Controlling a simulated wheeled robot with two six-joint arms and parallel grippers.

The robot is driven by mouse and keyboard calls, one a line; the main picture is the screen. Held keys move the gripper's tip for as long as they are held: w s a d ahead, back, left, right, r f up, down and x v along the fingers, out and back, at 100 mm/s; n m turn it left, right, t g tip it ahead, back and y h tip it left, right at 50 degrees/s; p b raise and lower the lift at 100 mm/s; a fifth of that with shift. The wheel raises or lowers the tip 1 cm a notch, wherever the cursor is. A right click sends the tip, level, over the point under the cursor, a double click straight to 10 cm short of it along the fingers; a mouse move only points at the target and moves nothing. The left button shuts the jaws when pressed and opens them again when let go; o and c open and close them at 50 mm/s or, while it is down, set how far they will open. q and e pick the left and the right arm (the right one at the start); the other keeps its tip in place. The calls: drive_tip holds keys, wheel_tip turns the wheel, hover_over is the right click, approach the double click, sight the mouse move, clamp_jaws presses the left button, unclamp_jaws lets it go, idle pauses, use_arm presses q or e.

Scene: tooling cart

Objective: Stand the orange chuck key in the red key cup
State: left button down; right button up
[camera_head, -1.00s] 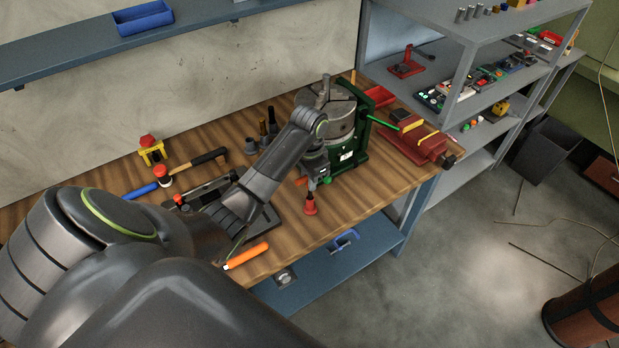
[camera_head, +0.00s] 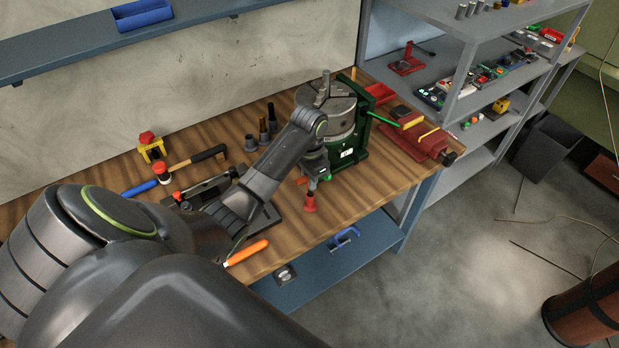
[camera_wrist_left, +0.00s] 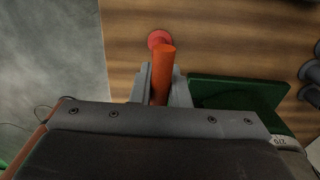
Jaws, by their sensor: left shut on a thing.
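My left gripper (camera_head: 316,176) is over the front of the bench, beside the green-based chuck. It is shut on the orange chuck key (camera_head: 300,181); only a short orange piece shows in the head view. In the left wrist view the orange key (camera_wrist_left: 163,72) sits between the two grey fingers (camera_wrist_left: 160,88). The red key cup (camera_head: 310,204) stands on the wood just below the gripper. In the left wrist view the cup (camera_wrist_left: 158,37) shows just beyond the key's end, partly covered by it. I cannot tell whether they touch. My right gripper is not visible.
The grey chuck on its green stand (camera_head: 345,150) is close behind the gripper. A red vise (camera_head: 418,145) is at the right end. An orange-handled tool (camera_head: 246,252) lies at the front edge. A hammer (camera_head: 200,158) and yellow-red clamp (camera_head: 150,146) lie left.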

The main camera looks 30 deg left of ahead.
use_arm(q)
drive_tip(key=shift+f+p, duration=0.1)
drive_tip(key=shift+p, duration=0.35)
idle(0.7)
drive_tip(key=c, duration=0.9)
unclamp_jaws()
drive_tip(key=shift+r+p, duration=0.9)
drive_tip(key=shift+r, duration=2.1)
